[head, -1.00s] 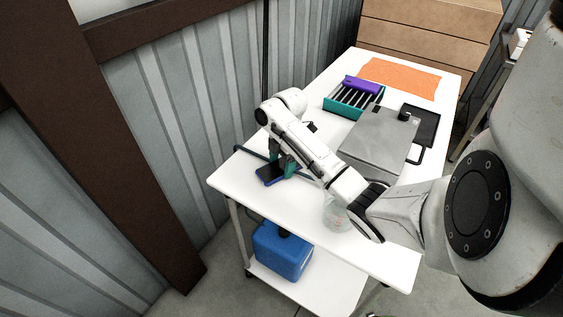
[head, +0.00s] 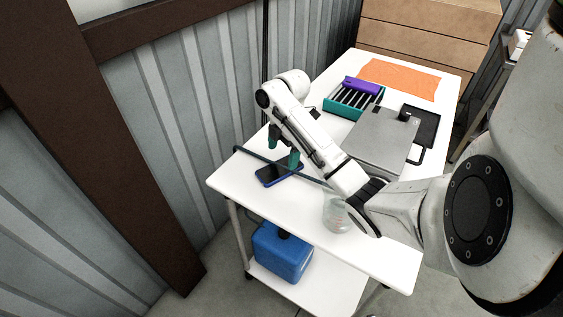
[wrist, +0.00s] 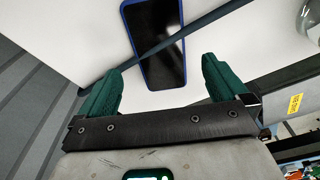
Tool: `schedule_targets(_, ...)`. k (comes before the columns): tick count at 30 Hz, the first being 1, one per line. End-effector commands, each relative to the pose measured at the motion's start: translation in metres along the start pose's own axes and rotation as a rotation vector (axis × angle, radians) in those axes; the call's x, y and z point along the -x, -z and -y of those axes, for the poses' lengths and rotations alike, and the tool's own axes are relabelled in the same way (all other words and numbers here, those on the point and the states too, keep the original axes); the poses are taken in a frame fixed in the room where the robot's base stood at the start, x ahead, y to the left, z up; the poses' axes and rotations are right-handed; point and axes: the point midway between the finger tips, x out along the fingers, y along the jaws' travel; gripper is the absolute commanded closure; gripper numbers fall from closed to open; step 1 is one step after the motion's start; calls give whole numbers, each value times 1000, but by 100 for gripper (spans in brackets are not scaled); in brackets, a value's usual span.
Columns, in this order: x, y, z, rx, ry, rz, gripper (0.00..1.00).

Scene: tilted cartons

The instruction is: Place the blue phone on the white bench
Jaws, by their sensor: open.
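The blue phone (head: 279,172) has a blue edge and a dark screen. It lies screen up on the white bench (head: 232,182), near the left end in the head view. In the wrist view the phone (wrist: 155,42) lies beyond the fingertips, with a dark bar crossing it. My gripper (head: 283,152) has green fingers and hangs just above and behind the phone. In the wrist view my gripper (wrist: 158,78) is open, its fingers wide apart with nothing between them. The fingers appear clear of the phone.
A thin dark bar (head: 310,178) runs over the bench by the phone. A clear beaker (head: 338,217) stands near the front edge. A grey case (head: 372,142), a teal rack (head: 345,107) with a purple item (head: 361,86), and an orange cloth (head: 400,77) fill the far part.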

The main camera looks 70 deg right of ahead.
Motion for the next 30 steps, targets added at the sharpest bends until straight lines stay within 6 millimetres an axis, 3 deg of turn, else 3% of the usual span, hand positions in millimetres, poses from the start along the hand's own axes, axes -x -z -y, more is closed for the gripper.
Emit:
schedule_targets(3, 32, 0, -1, 0, -3, 2, 0)
schedule_targets(9, 60, -1, 0, -1, -1, 2, 0)
schedule_targets(20, 70, 6, -1, -1, -2, -6, 0)
schedule_targets(23, 61, 34, -4, -13, -18, -31, 0)
schedule_targets(26, 47, 87, -3, -54, -43, -81, 0)
schedule_targets(30, 21, 170, 16, -165, -61, -165, 0)
